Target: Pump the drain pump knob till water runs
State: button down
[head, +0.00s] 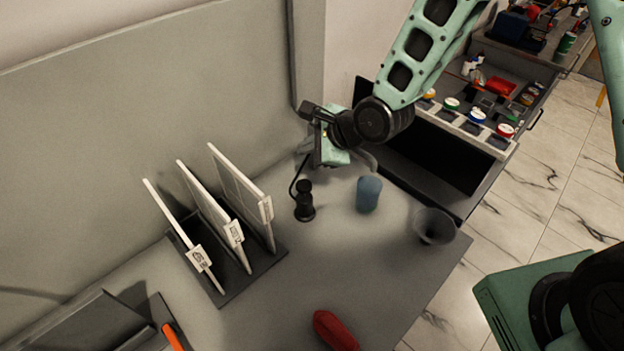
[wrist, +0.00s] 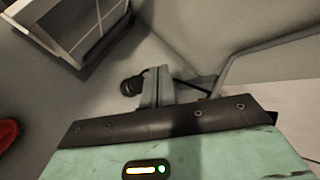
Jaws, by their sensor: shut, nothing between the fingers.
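The black drain pump with its round knob (head: 304,188) stands upright on the grey bench, near the back wall, in the head view. A thin black hose rises beside it. My gripper (head: 313,158) is above and slightly behind the pump, its fingers partly hidden by its own body. In the wrist view, my gripper's fingers (wrist: 158,85) are closed together and hold nothing. The dark pump (wrist: 132,85) shows just left of the fingertips there; whether they touch cannot be told. No running water is visible.
A rack (head: 237,283) with white panels stands left of the pump. A blue cup (head: 369,195) and a grey funnel (head: 434,226) stand to the right. A red object (head: 334,330) lies at the front. Bare bench lies between.

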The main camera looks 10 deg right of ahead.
aim_at(305, 184)
jog(key=shift+f, duration=0.1)
notch_tip(305, 184, down, 8)
jog(key=b, duration=0.7)
jog(key=shift+f, duration=0.35)
dwell(1.6)
jog(key=shift+f+b, duration=0.4)
jog(key=shift+f+b, duration=0.8)
jog(key=shift+f, duration=0.5)
dwell(1.2)
jog(key=shift+r, duration=0.1)
jog(key=shift+r+p, duration=1.55)
jog(key=shift+r, duration=0.1)
